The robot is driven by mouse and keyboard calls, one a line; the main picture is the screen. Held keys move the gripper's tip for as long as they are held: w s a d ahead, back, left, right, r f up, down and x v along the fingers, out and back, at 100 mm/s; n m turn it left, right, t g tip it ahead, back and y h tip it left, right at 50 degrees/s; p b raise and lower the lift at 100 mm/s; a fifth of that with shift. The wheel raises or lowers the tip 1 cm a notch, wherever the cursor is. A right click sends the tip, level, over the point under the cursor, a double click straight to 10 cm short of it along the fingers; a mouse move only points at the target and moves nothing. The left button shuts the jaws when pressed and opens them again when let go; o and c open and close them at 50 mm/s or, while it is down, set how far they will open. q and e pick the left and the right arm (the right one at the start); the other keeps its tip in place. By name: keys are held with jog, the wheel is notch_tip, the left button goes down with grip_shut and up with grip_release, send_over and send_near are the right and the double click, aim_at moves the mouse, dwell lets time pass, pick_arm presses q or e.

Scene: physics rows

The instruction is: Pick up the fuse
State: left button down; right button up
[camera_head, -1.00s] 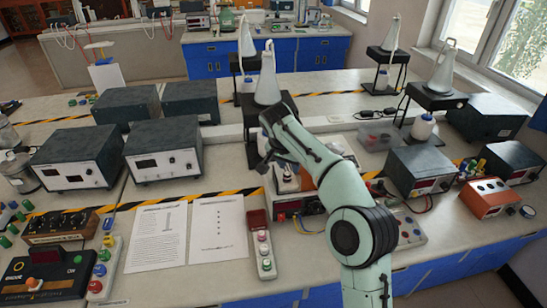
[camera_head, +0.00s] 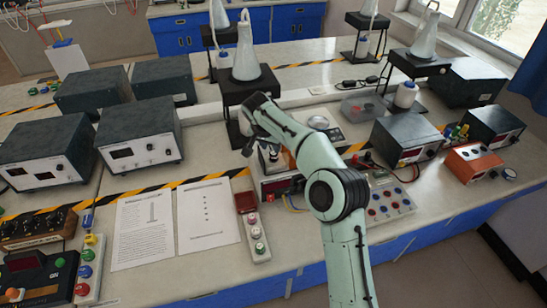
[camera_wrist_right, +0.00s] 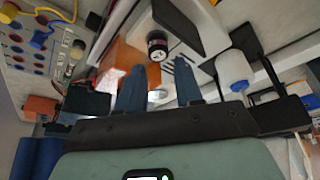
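I cannot pick out the fuse with certainty. In the right wrist view a small dark cylinder with a pale label band (camera_wrist_right: 158,46) stands on a white block, beyond the fingertips; I cannot tell whether it is the fuse. My right gripper (camera_wrist_right: 160,86) shows two blue fingers apart, with nothing held between them. In the head view my right gripper (camera_head: 252,140) hangs above the bench beside a small upright device (camera_head: 269,156), its fingers mostly hidden by the wrist. My left gripper is not in view.
A conical flask on a black stand (camera_head: 246,90) rises just behind my right gripper. Dark power supplies (camera_head: 139,143) stand to the left. A meter (camera_head: 408,140) and an orange box (camera_head: 472,162) stand to the right. Paper sheets (camera_head: 142,230) lie flat at the front.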

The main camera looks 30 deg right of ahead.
aim_at(273, 153)
jog(key=x, duration=0.5)
jog(key=shift+s, duration=0.2)
jog(key=shift+a, duration=0.1)
grip_shut()
jog(key=shift+r, duration=0.15)
